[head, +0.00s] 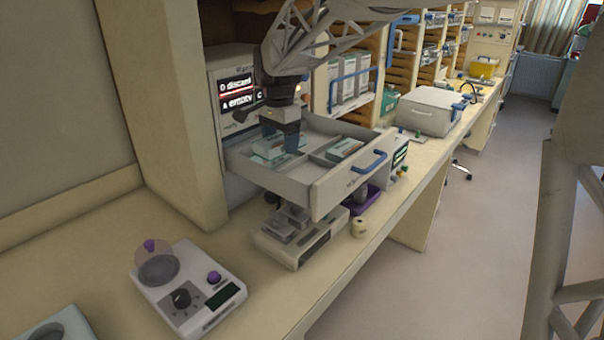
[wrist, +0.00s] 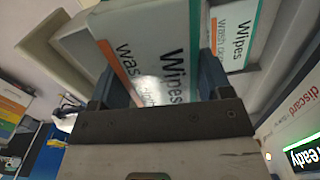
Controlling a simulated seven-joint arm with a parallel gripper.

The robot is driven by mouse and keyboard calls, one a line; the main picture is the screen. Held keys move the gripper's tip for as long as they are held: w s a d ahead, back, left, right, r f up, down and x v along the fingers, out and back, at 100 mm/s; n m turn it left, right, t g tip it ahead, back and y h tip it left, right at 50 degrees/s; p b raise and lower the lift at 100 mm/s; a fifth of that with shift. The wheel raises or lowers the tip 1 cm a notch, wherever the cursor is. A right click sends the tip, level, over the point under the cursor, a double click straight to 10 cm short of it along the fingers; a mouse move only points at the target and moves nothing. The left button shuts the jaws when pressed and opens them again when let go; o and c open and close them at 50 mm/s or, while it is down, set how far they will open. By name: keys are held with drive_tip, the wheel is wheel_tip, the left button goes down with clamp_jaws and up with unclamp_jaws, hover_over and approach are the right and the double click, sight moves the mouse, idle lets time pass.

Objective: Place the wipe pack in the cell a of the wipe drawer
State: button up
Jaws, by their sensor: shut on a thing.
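The wipe drawer (head: 340,188) is pulled out from its cabinet, with a blue handle and inner dividers. My gripper (head: 291,148) reaches down into its left, rear part. In the wrist view its blue fingers (wrist: 162,82) are shut on a white wipe pack (wrist: 165,50) with an orange and a green stripe, reading "Wipes". A second wipe pack (wrist: 235,28) lies beside it in the wrist view. Whether the held pack touches the drawer floor is hidden; I cannot read cell letters inside.
A screen (head: 237,88) on the cabinet reads "D discard" and "A empty". A device with a purple knob (head: 190,290) stands at front left. The counter between is clear.

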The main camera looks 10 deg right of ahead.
drive_tip(key=n, duration=0.2)
hover_over(308, 180)
drive_tip(key=shift+r, duration=0.2)
drive_tip(key=shift+f, duration=3.15)
drive_tip(key=shift+f, duration=0.1)
drive_tip(key=shift+f, duration=1.75)
drive_tip(key=shift+f, duration=0.1)
drive_tip(key=o, duration=1)
drive_tip(key=shift+c, duration=0.2)
